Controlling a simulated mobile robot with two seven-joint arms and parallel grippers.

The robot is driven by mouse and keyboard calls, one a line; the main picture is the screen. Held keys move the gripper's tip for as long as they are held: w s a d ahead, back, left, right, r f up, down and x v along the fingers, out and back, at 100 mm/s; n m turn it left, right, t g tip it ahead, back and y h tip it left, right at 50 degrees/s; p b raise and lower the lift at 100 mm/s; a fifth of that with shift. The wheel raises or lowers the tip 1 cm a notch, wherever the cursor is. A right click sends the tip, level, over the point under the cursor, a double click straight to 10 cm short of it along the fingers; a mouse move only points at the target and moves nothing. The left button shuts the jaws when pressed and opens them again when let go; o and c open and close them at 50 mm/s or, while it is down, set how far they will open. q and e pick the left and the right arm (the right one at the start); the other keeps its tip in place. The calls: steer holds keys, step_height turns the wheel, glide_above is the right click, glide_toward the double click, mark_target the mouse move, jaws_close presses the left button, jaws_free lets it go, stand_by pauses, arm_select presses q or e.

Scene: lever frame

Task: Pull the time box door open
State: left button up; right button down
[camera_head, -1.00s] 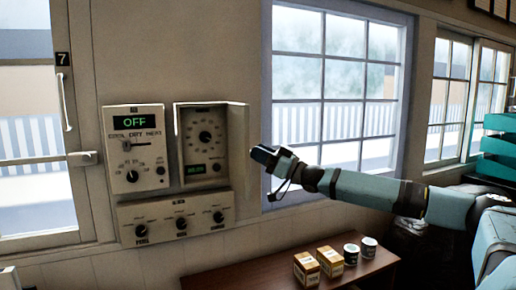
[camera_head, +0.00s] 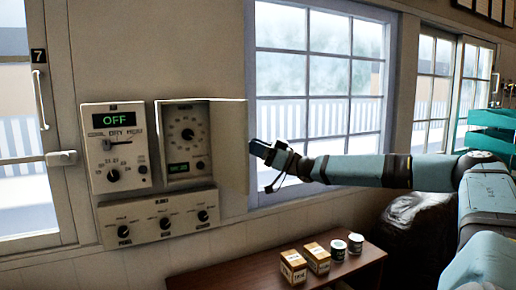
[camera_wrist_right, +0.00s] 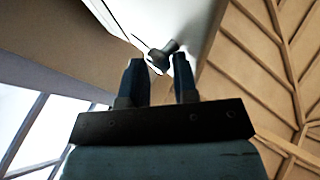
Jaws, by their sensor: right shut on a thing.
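The time box (camera_head: 163,140) is a beige wall box with a dial and a small green display. Its door (camera_head: 230,150) is hinged on the right and stands swung out from the wall, leaving the dial uncovered. My right gripper (camera_head: 256,148) is at the door's outer edge, in front of the window. In the right wrist view, a small grey knob (camera_wrist_right: 163,54) on the pale door panel (camera_wrist_right: 195,22) lies at the tips of my right gripper (camera_wrist_right: 160,77), which is shut on it. My left gripper is out of view.
A control box (camera_head: 115,148) reading OFF is left of the time box, and a panel with several knobs (camera_head: 158,219) is below. A brown table (camera_head: 225,274) holds small cartons (camera_head: 293,266) and cans (camera_head: 355,243). A window (camera_head: 320,110) is behind my right arm.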

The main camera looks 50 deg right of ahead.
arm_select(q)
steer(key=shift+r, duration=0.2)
arm_select(e)
steer(key=shift+d+r, duration=0.25)
steer(key=shift+r, duration=0.35)
steer(key=c, duration=1.2)
jaws_free()
steer(key=shift+c, duration=0.2)
steer(key=o, duration=0.3)
steer(key=shift+w+a+f, duration=0.1)
steer(key=shift+w+f, duration=0.1)
steer(key=shift+w, duration=0.25)
steer(key=shift+o, duration=0.3)
steer(key=shift+w+a, duration=0.1)
steer(key=shift+w, duration=0.15)
steer(key=shift+s+a, duration=0.15)
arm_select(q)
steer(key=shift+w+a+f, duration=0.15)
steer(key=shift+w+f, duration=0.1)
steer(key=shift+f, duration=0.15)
arm_select(e)
steer(key=shift+f, duration=0.15)
